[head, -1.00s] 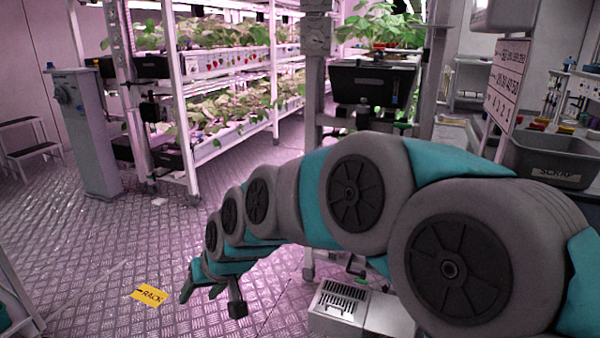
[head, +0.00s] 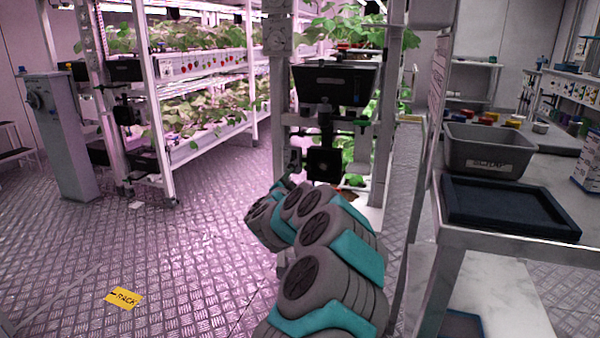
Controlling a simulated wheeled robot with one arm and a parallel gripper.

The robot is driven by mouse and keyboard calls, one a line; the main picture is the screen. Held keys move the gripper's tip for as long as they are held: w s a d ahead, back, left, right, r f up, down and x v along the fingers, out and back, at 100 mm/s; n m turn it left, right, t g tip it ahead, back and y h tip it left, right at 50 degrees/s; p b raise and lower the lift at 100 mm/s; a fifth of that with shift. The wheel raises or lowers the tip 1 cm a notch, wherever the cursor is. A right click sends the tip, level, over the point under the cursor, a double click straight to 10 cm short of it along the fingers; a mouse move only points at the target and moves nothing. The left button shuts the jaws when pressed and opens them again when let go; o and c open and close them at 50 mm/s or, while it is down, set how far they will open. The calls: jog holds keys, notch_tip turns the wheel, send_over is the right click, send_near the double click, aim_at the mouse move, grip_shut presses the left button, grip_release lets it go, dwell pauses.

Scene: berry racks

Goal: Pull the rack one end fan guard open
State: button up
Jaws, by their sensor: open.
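The near rack end (head: 278,100) stands just beyond my arm, with pale uprights. A black, roughly square panel (head: 323,165) is mounted low on it, below a black bin (head: 335,88); it may be the fan guard, but I cannot tell for certain, nor whether it is open. No rack number is readable. My arm reaches up from the bottom middle toward this rack end, and its folded links cover the space in front of and below the panel. My gripper is hidden behind these links. I cannot see any contact with the panel.
A long planted rack (head: 215,135) stands at left, beside a grey pedestal (head: 60,140). A yellow floor sign (head: 125,299) reads RACK. At right, a bench (head: 540,250) holds a grey bin (head: 488,160) and a dark tray (head: 510,222).

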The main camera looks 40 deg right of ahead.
aim_at(307, 168)
jog(key=shift+g, duration=0.3)
jog(key=shift+s+x, duration=0.2)
jog(key=shift+x, duration=1.85)
jog(key=shift+s+x, duration=0.15)
jog(key=shift+x, duration=1.85)
jog(key=shift+d+f, duration=0.1)
jog(key=shift+d, duration=0.1)
grip_shut()
